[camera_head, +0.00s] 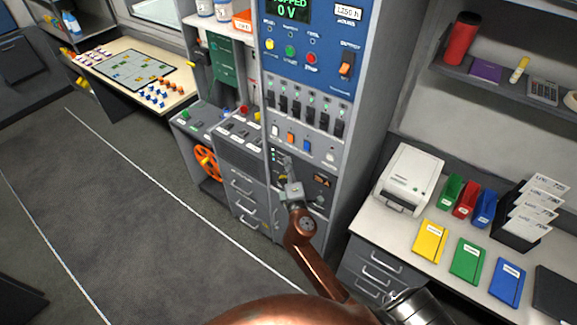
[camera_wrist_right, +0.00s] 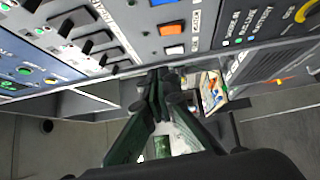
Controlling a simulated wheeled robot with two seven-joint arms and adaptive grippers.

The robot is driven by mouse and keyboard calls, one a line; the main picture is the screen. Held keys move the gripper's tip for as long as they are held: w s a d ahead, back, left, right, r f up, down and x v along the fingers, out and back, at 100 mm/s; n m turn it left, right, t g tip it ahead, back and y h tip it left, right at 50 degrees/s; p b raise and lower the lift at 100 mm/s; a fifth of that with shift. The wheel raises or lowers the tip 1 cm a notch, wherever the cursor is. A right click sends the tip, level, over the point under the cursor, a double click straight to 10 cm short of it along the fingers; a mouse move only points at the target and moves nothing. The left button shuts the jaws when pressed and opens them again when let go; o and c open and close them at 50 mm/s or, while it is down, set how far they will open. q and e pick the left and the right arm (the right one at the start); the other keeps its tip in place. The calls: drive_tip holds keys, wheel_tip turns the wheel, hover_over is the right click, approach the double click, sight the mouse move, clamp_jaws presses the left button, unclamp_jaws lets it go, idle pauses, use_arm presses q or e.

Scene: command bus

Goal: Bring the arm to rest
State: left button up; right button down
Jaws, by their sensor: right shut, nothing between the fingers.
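My right arm (camera_head: 306,226), copper coloured, reaches up from the bottom of the head view toward the tall control cabinet. Its gripper (camera_head: 287,163) is in front of the lower panel, below the row of black breaker switches. In the right wrist view the gripper's fingers (camera_wrist_right: 160,85) are together with nothing between them, close to the panel's edge. Whether the fingertips touch the panel I cannot tell. My left gripper does not show.
The control cabinet (camera_head: 345,112) has breakers, coloured rocker switches and a lit display. To its right a white desk (camera_head: 394,233) holds a printer (camera_head: 408,178), notebooks and binders. A grey console (camera_head: 240,165) with drawers stands left. The floor (camera_head: 130,215) at left is clear.

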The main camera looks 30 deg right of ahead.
drive_tip(key=shift+s, duration=0.35)
idle(0.3)
drive_tip(key=s+f+m+g+y+b, duration=0.2)
drive_tip(key=s+f+g, duration=0.15)
drive_tip(key=f, duration=1.65)
drive_tip(key=s+f+m+g+y+b, duration=0.1)
drive_tip(key=s+f+g+b, duration=0.2)
drive_tip(key=f, duration=1.7)
drive_tip(key=s+f+m+g+y+b, duration=0.1)
drive_tip(key=s+f+m+g, duration=0.1)
drive_tip(key=s+f, duration=0.7)
drive_tip(key=s+f+m+g+y, duration=0.1)
drive_tip(key=s+f+g, duration=0.1)
drive_tip(key=s+f, duration=0.6)
drive_tip(key=s+f+m+g+b, duration=0.1)
drive_tip(key=s+f+m+g, duration=0.1)
drive_tip(key=s+f, duration=0.5)
drive_tip(key=s+f+m+g+b, duration=0.1)
drive_tip(key=s+f, duration=0.7)
drive_tip(key=s, duration=0.8)
drive_tip(key=s+f+m+g+b, duration=0.1)
drive_tip(key=s+f+m+g, duration=0.2)
drive_tip(key=s+f, duration=0.4)
drive_tip(key=s+m, duration=0.1)
drive_tip(key=s, duration=0.3)
drive_tip(key=shift+s+f+y+b, duration=0.25)
drive_tip(key=shift+s+y+b, duration=0.05)
drive_tip(key=shift+y, duration=0.1)
